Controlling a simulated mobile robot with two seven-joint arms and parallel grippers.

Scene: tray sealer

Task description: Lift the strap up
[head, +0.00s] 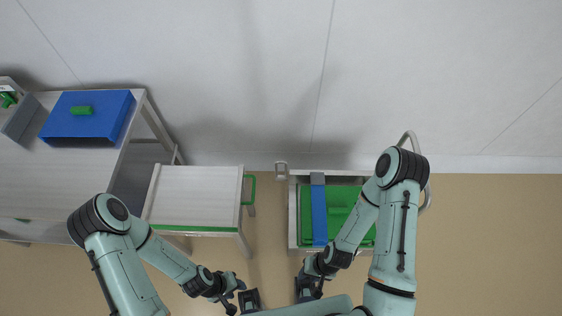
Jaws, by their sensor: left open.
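A long blue strip (319,214), which looks like the strap, lies lengthwise over the green bed (342,205) of a pale, open-topped unit. A grey piece (317,179) sits at the strip's far end. My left gripper (249,300) is at the bottom of the head view, left of the strip and nearer to me; it is open, and I see nothing in it. My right gripper (305,290) is just below the strip's near end, apart from it; its jaws are too small and dark to read. My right forearm hides part of the unit's right side.
A white table (197,192) with green edging stands left of the unit. Further left is a bench (50,180) with a blue box (88,128) holding a green piece. A curved metal rail (425,195) is at the unit's right. Bare floor separates table and unit.

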